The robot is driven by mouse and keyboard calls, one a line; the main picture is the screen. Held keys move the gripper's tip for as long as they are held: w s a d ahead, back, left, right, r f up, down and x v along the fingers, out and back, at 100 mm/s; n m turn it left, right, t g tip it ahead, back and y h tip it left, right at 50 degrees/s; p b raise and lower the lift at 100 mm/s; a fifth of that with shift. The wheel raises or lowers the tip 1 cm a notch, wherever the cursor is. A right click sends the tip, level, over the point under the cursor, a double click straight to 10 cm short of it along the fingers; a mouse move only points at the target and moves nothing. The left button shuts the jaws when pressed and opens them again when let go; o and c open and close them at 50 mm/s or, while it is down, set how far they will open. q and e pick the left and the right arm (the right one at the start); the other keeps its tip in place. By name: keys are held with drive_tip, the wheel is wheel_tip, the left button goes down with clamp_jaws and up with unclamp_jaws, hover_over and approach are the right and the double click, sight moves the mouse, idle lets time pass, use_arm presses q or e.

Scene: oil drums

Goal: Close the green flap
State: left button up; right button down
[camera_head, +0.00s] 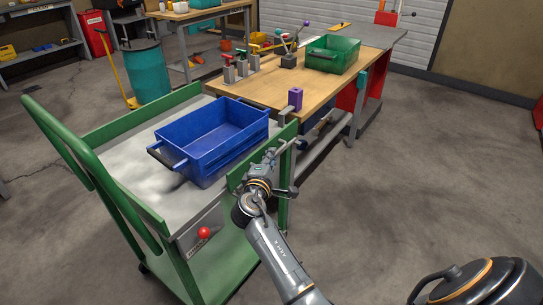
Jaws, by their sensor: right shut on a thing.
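A cart with green frame panels and a grey bed (130,165) stands at the left. The green flap (287,132) appears to be the panel along the cart's right side, by the workbench; it looks roughly upright. My right gripper (269,160) is at this panel's top edge, shut on it, and hides part of it. Whether the flap sits flush with the neighbouring panels cannot be told. My left gripper is not in view.
A blue crate (205,140) sits on the cart bed, just left of my gripper. A wooden workbench (260,95) stands behind, with a green crate (333,53) and a purple block (295,98). A teal drum (147,72) stands farther back. Floor at right is clear.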

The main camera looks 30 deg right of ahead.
idle(0.3)
drive_tip(key=c, duration=1.4)
unclamp_jaws()
drive_tip(key=shift+w, duration=0.1)
drive_tip(key=shift+s+a, duration=0.3)
drive_tip(key=v, duration=0.6)
drive_tip(key=shift+s+a, duration=0.2)
drive_tip(key=shift+s, duration=0.05)
